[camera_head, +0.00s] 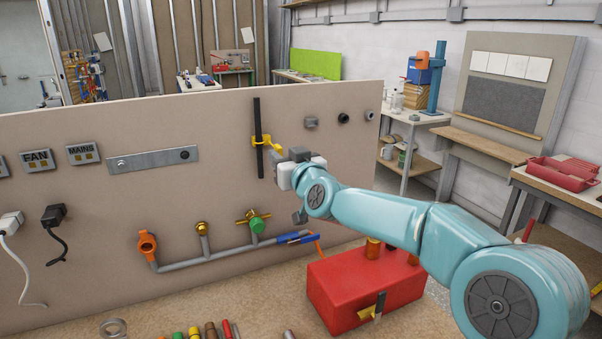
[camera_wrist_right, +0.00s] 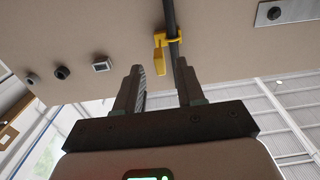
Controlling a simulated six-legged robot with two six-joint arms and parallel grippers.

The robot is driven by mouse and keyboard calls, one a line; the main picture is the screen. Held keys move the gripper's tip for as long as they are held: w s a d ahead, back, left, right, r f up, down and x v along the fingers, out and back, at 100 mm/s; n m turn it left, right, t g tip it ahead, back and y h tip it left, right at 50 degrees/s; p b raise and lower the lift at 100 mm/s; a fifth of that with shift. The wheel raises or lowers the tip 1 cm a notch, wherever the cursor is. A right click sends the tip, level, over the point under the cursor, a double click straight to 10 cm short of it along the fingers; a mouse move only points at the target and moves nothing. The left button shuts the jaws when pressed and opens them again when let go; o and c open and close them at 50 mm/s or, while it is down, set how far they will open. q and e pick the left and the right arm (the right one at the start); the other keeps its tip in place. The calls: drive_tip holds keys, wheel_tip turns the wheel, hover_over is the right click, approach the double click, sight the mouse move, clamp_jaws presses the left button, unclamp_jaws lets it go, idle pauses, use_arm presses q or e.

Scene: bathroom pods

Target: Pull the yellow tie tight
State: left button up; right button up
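The yellow tie (camera_head: 263,141) is looped around a black upright cable or rod (camera_head: 258,112) on the beige panel. In the right wrist view the tie (camera_wrist_right: 184,33) has a yellow tail (camera_wrist_right: 160,52) sticking out from its head beside the black rod (camera_wrist_right: 170,18). My right gripper (camera_head: 277,150) is close in front of the tie in the head view. In the right wrist view, my right gripper (camera_wrist_right: 158,66) is open, with the tail lined up with the gap between its fingertips. I cannot tell whether the tail is inside the gap. My left gripper is not in view.
Grey and black fittings (camera_head: 311,122) stick out of the panel (camera_head: 220,210) right of the tie. Below are a grey pipe (camera_head: 205,257) with coloured valves and a red toolbox (camera_head: 364,285) on the bench. The panel around the tie is mostly bare.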

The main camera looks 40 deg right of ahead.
drive_tip(key=b+v, duration=0.1)
drive_tip(key=v, duration=1.3)
drive_tip(key=shift+s, duration=0.4)
drive_tip(key=shift+s+r, duration=0.1)
drive_tip(key=shift+s, duration=0.1)
drive_tip(key=shift+w, duration=0.2)
